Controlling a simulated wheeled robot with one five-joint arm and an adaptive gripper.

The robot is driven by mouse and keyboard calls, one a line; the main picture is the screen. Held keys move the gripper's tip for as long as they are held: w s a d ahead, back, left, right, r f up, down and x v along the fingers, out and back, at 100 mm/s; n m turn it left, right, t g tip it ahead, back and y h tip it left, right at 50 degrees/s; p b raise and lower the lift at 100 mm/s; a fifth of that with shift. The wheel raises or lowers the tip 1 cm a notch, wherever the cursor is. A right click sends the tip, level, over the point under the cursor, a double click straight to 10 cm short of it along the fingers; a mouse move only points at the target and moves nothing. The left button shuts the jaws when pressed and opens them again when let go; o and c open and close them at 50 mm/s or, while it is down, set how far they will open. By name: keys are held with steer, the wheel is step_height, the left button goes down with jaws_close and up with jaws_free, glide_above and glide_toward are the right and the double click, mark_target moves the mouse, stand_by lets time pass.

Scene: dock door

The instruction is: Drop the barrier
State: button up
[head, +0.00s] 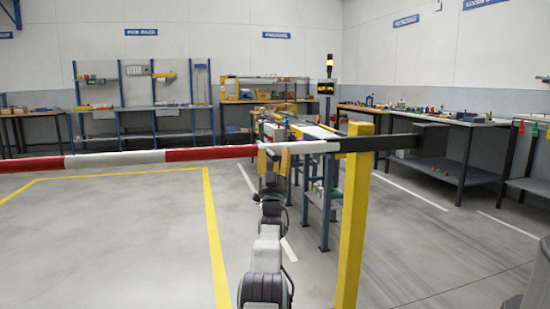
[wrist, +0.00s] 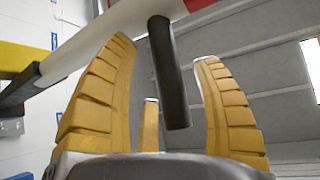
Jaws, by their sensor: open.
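The barrier is a red and white pole (head: 110,159) that lies roughly level across the head view. It meets a yellow post (head: 354,220) and continues as a dark arm to a dark block (head: 432,140) on the right. In the wrist view the pole (wrist: 100,38) crosses overhead, and a dark round handle (wrist: 167,75) sticks out from it. My gripper (head: 274,158) is just under the pole, left of the post. Its yellow fingers (wrist: 165,50) are open on either side of the handle, with visible gaps. The handle's attachment is hidden in the head view.
A yellow floor line (head: 213,240) marks a clear bay at left. A blue-legged bench (head: 322,190) stands close behind the post. Workbenches (head: 450,160) line the right wall, and shelves (head: 140,105) stand at the back.

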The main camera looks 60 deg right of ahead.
steer(key=shift+w+a+f, duration=0.1)
steer(key=shift+f, duration=0.05)
steer(key=shift+a+f, duration=0.35)
steer(key=shift+f, duration=0.1)
steer(key=v, duration=1)
steer(key=shift+s+a, duration=0.15)
steer(key=shift+s, duration=0.2)
steer(key=shift+f, duration=0.15)
stand_by(0.5)
steer(key=shift+w, duration=0.1)
